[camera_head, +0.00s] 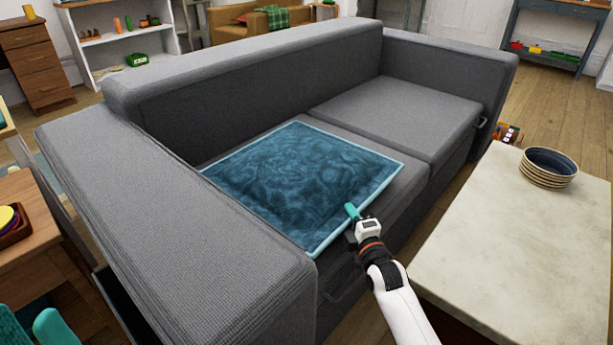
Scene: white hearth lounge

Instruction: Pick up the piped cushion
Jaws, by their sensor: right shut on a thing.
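The piped cushion (300,175) is a flat, square, dark teal cushion with light blue piping. It lies on the left seat of the grey sofa (408,115), with its left corner close to the near armrest. My right gripper (352,212) reaches in from the bottom right and is at the cushion's front edge. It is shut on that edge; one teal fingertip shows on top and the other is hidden. The cushion still looks flat along the seat.
A pale stone-topped table (510,235) with a stack of blue bowls (548,167) stands at the right, close to my right arm. The sofa's near armrest (170,220) rises at the left. A wooden table (30,215) stands at the far left. The right sofa seat is empty.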

